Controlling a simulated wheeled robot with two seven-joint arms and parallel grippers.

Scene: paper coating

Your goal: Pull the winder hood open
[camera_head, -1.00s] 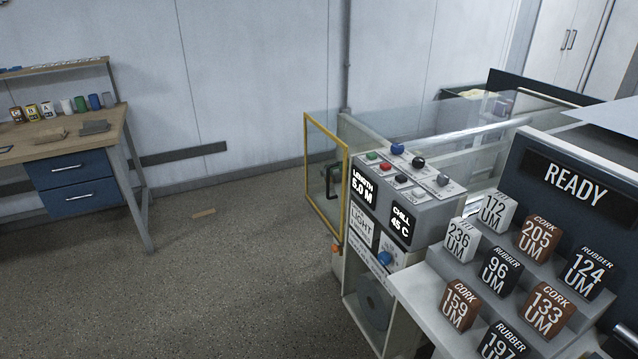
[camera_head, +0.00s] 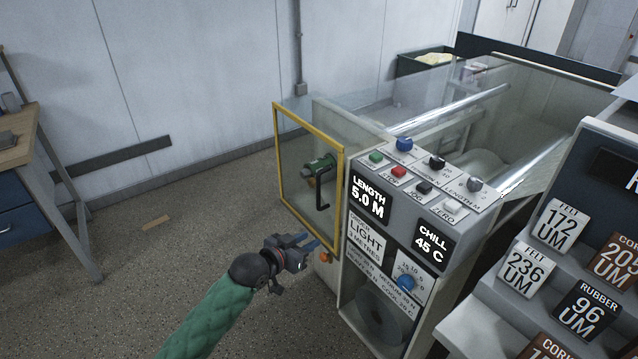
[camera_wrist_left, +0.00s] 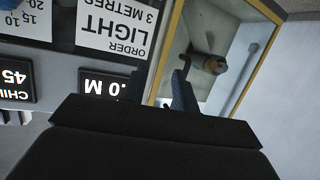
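The winder hood (camera_head: 292,165) is a clear panel in a yellow frame on the left end of the coating machine, and it stands shut in the head view. Its black bar handle (camera_head: 322,192) is on the side near the control panel; it also shows in the left wrist view (camera_wrist_left: 210,64). A green cylinder shows behind the panel. My left gripper (camera_head: 312,240) is in front of the hood's lower edge, below the handle and apart from it. My right gripper is not in view.
The control panel (camera_head: 425,200) with buttons and displays is right of the hood. Stepped shelves with labelled blocks (camera_head: 524,268) stand at the right. A wooden bench (camera_head: 22,150) is at the left. The floor left of the hood is clear, apart from a small tan strip (camera_head: 156,222).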

